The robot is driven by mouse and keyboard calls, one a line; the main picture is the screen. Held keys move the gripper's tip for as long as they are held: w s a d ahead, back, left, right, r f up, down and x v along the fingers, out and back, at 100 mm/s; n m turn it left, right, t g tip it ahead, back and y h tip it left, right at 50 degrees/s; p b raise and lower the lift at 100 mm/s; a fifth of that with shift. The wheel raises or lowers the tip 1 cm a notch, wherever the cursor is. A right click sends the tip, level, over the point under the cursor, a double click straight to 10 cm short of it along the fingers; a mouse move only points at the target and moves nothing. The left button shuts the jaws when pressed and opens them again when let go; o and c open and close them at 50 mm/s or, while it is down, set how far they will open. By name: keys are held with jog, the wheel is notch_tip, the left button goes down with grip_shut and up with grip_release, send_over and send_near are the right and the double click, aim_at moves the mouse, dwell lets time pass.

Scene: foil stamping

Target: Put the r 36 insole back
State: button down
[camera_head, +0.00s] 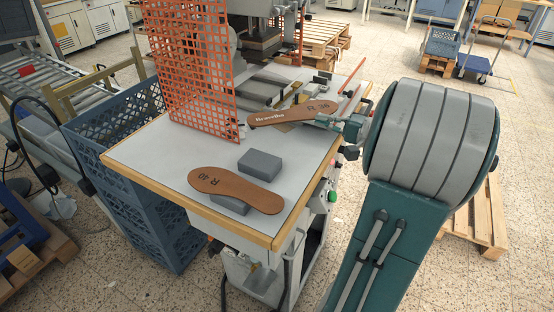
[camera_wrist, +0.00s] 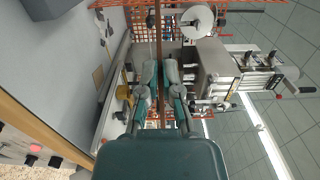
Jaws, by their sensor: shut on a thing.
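The brown R 40 insole (camera_head: 238,190) lies on a grey block (camera_head: 230,205) near the table's front. A second grey block (camera_head: 261,166) behind it has a bare top.
The stamping press (camera_head: 262,45) stands at the table's back, behind an orange mesh guard (camera_head: 190,70). The white tabletop (camera_head: 150,158) is clear at front left. Blue crates (camera_head: 130,190) stand beside its left edge. A green button (camera_head: 332,196) sits on the table's right side.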

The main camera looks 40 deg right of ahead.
jog(key=w+a+f, duration=0.1)
jog(key=f, duration=0.1)
jog(key=w+a+f, duration=0.1)
jog(key=a+f, duration=0.1)
jog(key=f, duration=0.1)
jog(key=w+a+f, duration=0.1)
jog(key=a+f, duration=0.1)
jog(key=shift+w+a+f, duration=0.15)
jog(key=shift+w+a, duration=0.05)
jog(key=shift+w, duration=0.15)
jog(key=a, duration=0.1)
jog(key=a+f, duration=0.1)
jog(key=a, duration=0.1)
jog(key=shift+w+a+f, duration=0.3)
jog(key=shift+f, duration=0.1)
jog(key=shift+a+f, duration=0.2)
jog(key=shift+f, duration=0.9)
jog(key=shift+d+f, duration=0.2)
jog(key=shift+d, duration=0.1)
jog(key=shift+d+f, duration=0.1)
jog(key=shift+d, duration=0.65)
jog(key=c, duration=1.3)
grip_release()
jog(key=shift+a+f, duration=0.15)
jog(key=shift+a, duration=0.25)
jog(key=o, duration=0.5)
jog(key=shift+a, duration=0.35)
jog(key=shift+d, duration=0.15)
